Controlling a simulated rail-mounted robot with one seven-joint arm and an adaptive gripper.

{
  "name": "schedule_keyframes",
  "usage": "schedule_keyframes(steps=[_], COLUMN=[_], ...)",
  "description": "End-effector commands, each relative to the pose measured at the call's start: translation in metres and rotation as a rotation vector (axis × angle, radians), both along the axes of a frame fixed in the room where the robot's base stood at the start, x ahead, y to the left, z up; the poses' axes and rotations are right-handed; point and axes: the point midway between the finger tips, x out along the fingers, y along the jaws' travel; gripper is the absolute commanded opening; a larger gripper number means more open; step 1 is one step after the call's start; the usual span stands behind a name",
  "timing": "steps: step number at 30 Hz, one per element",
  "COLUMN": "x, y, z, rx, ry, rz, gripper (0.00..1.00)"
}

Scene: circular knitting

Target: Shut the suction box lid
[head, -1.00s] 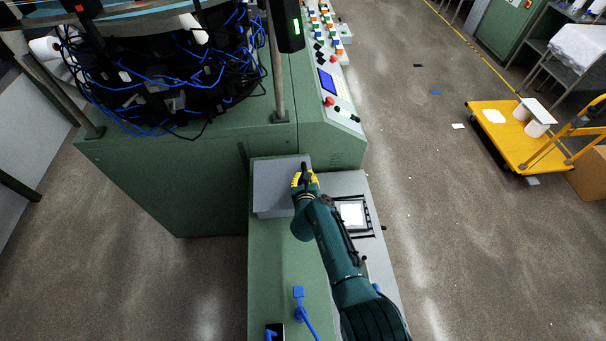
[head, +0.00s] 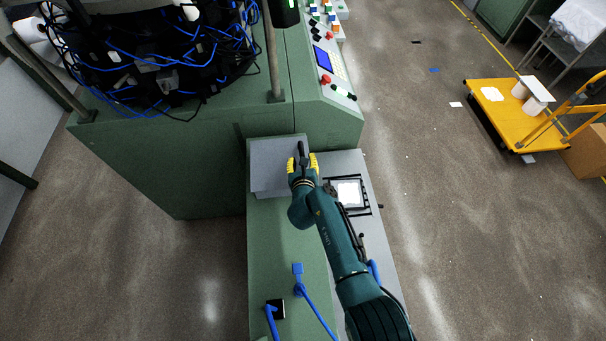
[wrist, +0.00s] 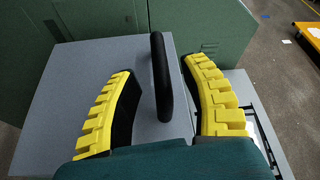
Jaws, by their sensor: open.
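The suction box lid is a flat grey panel (head: 270,158) on the green machine housing in the head view. In the wrist view the grey lid (wrist: 75,75) fills the middle, with an upright black bar handle (wrist: 161,75) near its right edge. My gripper (head: 302,158) is over the lid's right part. In the wrist view its yellow ridged fingers (wrist: 160,80) are spread, one on each side of the handle, with gaps on both sides. The lid's underside and hinge are hidden, so I cannot tell how far it stands open.
A grey side shelf (head: 362,225) with a black-framed white panel (head: 348,193) lies right of the lid. A control panel (head: 330,70) stands behind. Blue cables (head: 300,290) rise from the near housing. A yellow cart (head: 510,115) stands on the open floor at right.

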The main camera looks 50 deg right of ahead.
Motion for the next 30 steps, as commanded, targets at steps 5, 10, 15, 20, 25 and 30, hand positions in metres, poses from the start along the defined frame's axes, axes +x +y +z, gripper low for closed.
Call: schedule_keyframes(steps=[5, 10, 15, 20, 25, 30], x=[-0.015, -0.030, -0.042, -0.048, -0.049, -0.049], y=[0.020, 0.039, 0.056, 0.063, 0.064, 0.064], z=[0.007, 0.018, 0.027, 0.032, 0.033, 0.032], rx=[0.002, 0.002, 0.002, 0.002, 0.002, 0.002], ry=[0.001, 0.000, 0.000, 0.000, 0.000, 0.000], rz=[0.000, 0.000, 0.002, 0.000, 0.000, 0.000], gripper=[0.45, 0.45, 0.45, 0.45, 0.45, 0.45])
